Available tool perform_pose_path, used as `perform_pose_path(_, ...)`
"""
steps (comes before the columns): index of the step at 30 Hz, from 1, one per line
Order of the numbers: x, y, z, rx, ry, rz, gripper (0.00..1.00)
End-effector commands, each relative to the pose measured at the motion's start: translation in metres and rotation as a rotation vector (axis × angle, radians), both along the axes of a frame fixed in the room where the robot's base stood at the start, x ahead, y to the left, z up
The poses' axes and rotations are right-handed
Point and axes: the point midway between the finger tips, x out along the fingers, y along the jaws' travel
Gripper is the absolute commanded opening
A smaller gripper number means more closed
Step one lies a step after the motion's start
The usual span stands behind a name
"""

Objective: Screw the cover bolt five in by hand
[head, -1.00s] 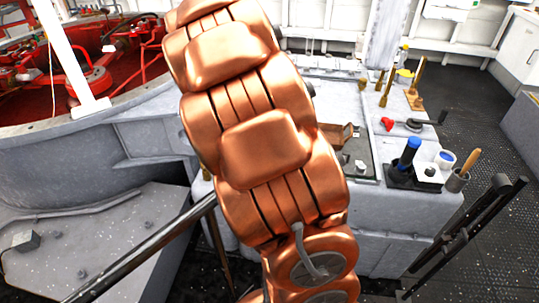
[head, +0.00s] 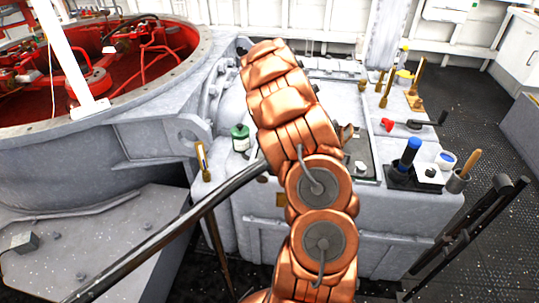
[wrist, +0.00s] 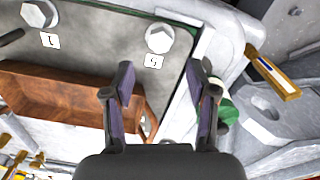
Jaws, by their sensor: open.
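In the wrist view a bolt with a pale hex head (wrist: 159,38) stands at the cover plate's corner beside a small label that reads like a 5. Another hex bolt (wrist: 38,13) stands to the left by a label 1. The grey cover plate (wrist: 100,40) lies under both. My gripper (wrist: 165,88) is open and empty, its two dark fingers apart below the labelled 5 bolt in the picture; I cannot tell the height gap. In the head view my copper arm hides the gripper and much of the cover (head: 363,167).
A wooden tray (wrist: 60,100) lies on the plate left of my fingers. A green and white bottle (head: 240,138) and a yellow-handled tool (wrist: 275,75) stand to the right in the wrist view. A caddy with a blue-capped bottle (head: 411,151) stands at the deck's right.

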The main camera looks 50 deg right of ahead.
Motion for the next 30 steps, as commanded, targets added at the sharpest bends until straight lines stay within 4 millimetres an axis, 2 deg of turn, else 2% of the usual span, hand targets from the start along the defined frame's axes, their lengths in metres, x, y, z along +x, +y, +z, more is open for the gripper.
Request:
perform_pose_path(9, -0.001, 0.000, -0.043, 0.001, 0.001, -0.002, 0.57)
perform_pose_path(15, -0.001, 0.001, -0.062, 0.002, 0.002, -0.002, 0.57)
perform_pose_path(25, -0.001, 0.001, -0.066, 0.001, 0.001, -0.001, 0.57)
perform_pose_path(26, -0.001, 0.001, -0.066, 0.001, 0.001, -0.001, 0.56)
perform_pose_path(30, -0.001, 0.001, -0.066, 0.001, 0.001, -0.001, 0.42)
